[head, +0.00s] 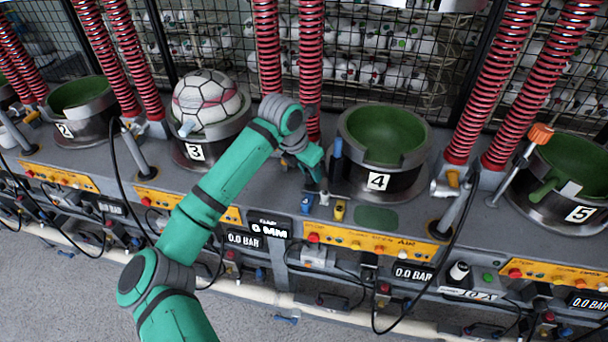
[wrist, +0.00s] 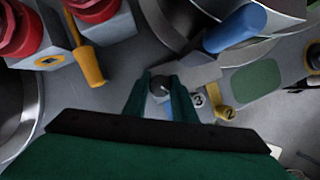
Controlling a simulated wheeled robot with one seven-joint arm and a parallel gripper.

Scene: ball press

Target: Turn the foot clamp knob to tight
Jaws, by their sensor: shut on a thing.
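The foot clamp knob (wrist: 163,84) is a small dark round knob beside a grey metal block (wrist: 196,70). It sits between the two green fingers of my gripper (wrist: 161,92) in the wrist view. The fingers are closed against its sides. In the head view my gripper (head: 319,182) points down at the bench, left of the press cup marked 4 (head: 405,190). The knob is hidden there behind my fingers. I cannot read any mark showing how far the knob is turned.
A blue handle (head: 337,148) rises close to the right of my gripper. Red springs (head: 310,60) stand behind. A ball (head: 206,98) rests in cup 3 to the left.

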